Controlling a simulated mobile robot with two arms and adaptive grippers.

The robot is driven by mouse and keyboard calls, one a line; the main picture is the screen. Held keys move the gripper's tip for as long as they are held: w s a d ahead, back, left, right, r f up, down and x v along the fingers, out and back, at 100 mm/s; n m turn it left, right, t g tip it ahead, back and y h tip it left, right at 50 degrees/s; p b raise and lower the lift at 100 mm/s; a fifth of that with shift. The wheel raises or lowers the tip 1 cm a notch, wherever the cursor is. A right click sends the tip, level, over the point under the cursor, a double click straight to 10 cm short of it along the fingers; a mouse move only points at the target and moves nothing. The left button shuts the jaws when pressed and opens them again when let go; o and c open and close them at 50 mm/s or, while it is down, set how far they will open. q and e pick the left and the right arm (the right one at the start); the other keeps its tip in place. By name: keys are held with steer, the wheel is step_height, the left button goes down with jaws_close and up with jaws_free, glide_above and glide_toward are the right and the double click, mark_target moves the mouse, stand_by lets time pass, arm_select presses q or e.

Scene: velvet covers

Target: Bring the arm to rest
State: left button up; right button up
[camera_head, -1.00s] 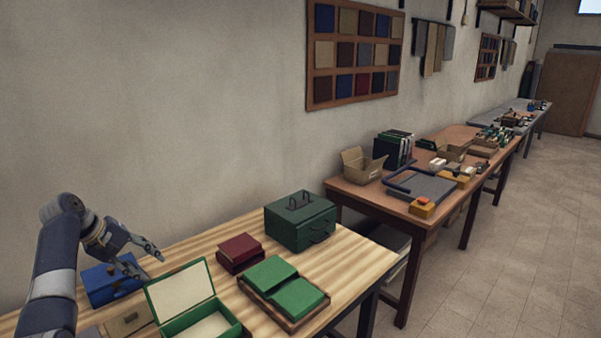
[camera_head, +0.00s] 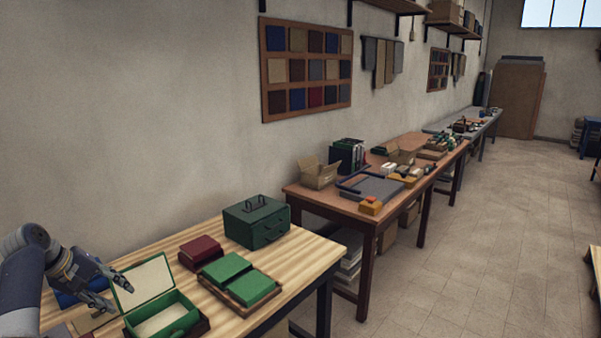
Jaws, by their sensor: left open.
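My left arm comes in at the lower left. Its gripper (camera_head: 116,290) is open and empty, with the fingers apart. It is over the left part of the near wooden table (camera_head: 300,252), just left of the raised lid of an open green box (camera_head: 160,316) with a pale lining. A blue box (camera_head: 68,298) is partly hidden behind my arm. My right gripper does not show.
On the near table are a dark red box (camera_head: 200,250), green covers in a wooden tray (camera_head: 240,283) and a green drawer case (camera_head: 256,221). A second table (camera_head: 330,205) with a cardboard box (camera_head: 318,172) stands beyond. The tiled floor at right is clear.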

arm_select(q)
steer(key=s+d+f+m+g+y, duration=0.1)
steer(key=s+d+f+m, duration=0.15)
steer(key=s+f, duration=0.35)
steer(key=s+d+f+m+y, duration=0.2)
steer(key=s+d+f, duration=0.2)
steer(key=f, duration=0.3)
steer(key=s+d+f+m+g+y, duration=0.1)
steer(key=s+d+f+m, duration=0.2)
steer(key=f, duration=0.4)
steer(key=s+d+r+m, duration=0.1)
steer(key=s+d, duration=0.4)
steer(key=s, duration=0.4)
steer(key=s+d+m, duration=0.2)
steer(key=s+d, duration=0.3)
steer(key=s, duration=0.3)
steer(key=s+d+r+m, duration=0.1)
steer(key=s+d, duration=0.4)
steer(key=s, duration=0.4)
step_height(320, 180, down, 27)
steer(key=s+b, duration=0.1)
steer(key=s+a+f+g+b, duration=0.1)
steer(key=s+a+f, duration=0.2)
steer(key=s+f, duration=1.4)
steer(key=shift+s+f+g, duration=0.15)
steer(key=shift+f+g, duration=0.1)
steer(key=shift+g, duration=0.15)
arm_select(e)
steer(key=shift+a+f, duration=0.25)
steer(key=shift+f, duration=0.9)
